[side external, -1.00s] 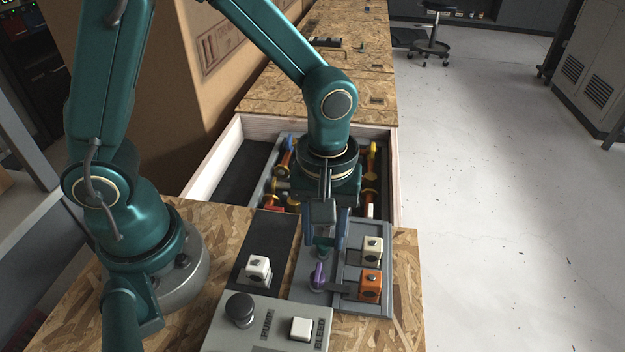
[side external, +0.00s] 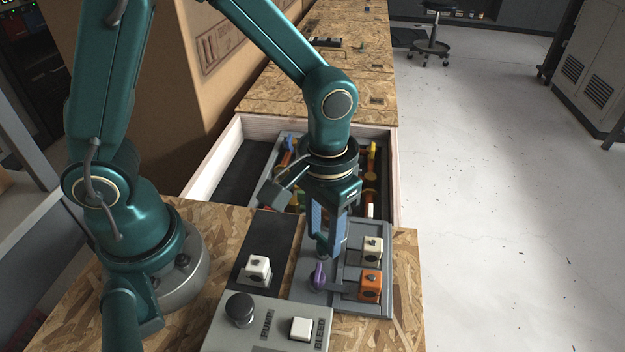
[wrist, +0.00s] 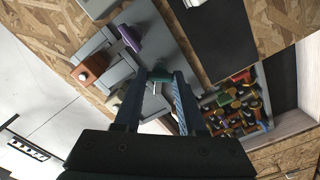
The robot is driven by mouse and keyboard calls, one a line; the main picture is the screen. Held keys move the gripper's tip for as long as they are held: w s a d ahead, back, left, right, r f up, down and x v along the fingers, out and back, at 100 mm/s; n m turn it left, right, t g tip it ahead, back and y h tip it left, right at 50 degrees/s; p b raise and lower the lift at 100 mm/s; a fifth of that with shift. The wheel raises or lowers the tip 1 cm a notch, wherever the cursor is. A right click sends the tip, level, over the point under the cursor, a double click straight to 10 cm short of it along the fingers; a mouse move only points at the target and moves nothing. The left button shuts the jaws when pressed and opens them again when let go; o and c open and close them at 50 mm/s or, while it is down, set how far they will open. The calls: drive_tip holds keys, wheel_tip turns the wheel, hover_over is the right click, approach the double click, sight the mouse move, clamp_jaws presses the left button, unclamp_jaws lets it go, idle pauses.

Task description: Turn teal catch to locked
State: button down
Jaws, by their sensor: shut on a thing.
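The teal catch (side external: 321,243) stands on the grey panel (side external: 313,291). My gripper (side external: 327,248) points down over it and is shut on its handle. In the wrist view the teal catch (wrist: 160,75) shows between the fingertips (wrist: 163,82). The fingers hide part of it, so its exact angle is hard to tell. The purple catch (side external: 318,276) stands just in front of it. A cream block (side external: 373,247) is to the right, near the teal catch. An orange block (side external: 370,286) is to the right of the purple catch.
A control box with a black knob (side external: 240,309) and a white button (side external: 301,328) is in front. A white block (side external: 257,268) sits on a dark strip to the left. A wood-walled tray (side external: 218,165) with coloured parts lies behind my gripper.

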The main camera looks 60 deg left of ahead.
sight(324, 238)
drive_tip(key=m, duration=0.5)
drive_tip(key=shift+m, duration=2.5)
drive_tip(key=shift+c, duration=2.4)
unclamp_jaws()
drive_tip(key=shift+r, duration=2.6)
